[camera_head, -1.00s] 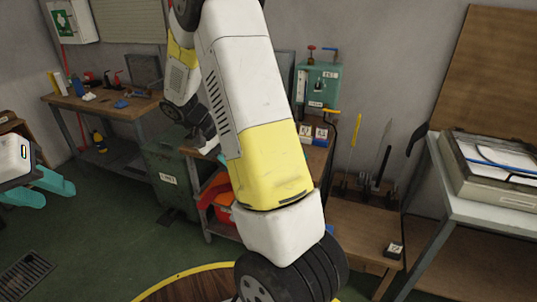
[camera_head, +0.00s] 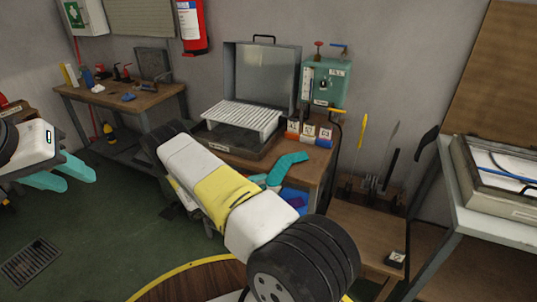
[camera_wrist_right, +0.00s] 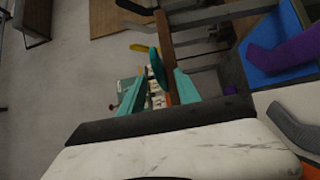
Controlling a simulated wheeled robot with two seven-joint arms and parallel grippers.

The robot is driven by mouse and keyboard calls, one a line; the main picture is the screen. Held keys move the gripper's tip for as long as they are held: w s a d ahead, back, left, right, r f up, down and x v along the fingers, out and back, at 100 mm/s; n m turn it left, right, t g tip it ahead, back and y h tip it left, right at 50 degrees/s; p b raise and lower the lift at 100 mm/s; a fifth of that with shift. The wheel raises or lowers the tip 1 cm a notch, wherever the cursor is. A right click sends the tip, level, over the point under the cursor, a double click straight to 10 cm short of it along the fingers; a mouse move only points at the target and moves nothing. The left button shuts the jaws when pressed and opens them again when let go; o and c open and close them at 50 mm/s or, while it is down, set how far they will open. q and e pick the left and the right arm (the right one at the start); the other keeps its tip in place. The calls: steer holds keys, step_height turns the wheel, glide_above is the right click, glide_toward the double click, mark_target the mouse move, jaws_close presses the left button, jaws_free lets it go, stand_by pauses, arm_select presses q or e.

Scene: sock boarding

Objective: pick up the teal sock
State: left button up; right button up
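The teal sock (camera_head: 288,165) shows in the head view at the front right of the middle bench, by the labelled blocks. In the right wrist view the sock (camera_wrist_right: 157,67) appears as a narrow dark teal shape ahead of the fingertips. My right gripper (camera_wrist_right: 159,80) is open, with its two teal fingers apart on either side of the sock in that view and gaps showing. I cannot tell whether they touch it. My right forearm hides part of the bench. My left gripper (camera_head: 62,177) is at the left edge of the head view, fingers apart and empty.
A blue bin (camera_wrist_right: 262,75) with a purple sock (camera_wrist_right: 287,50) is close to the right gripper; a grey sock (camera_wrist_right: 295,128) is near it. A side table (camera_head: 490,229) is at right.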

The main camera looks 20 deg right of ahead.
mark_target(276, 176)
steer(key=d, duration=0.6)
steer(key=shift+s+d+r, duration=0.1)
steer(key=shift+d, duration=0.3)
jaws_close()
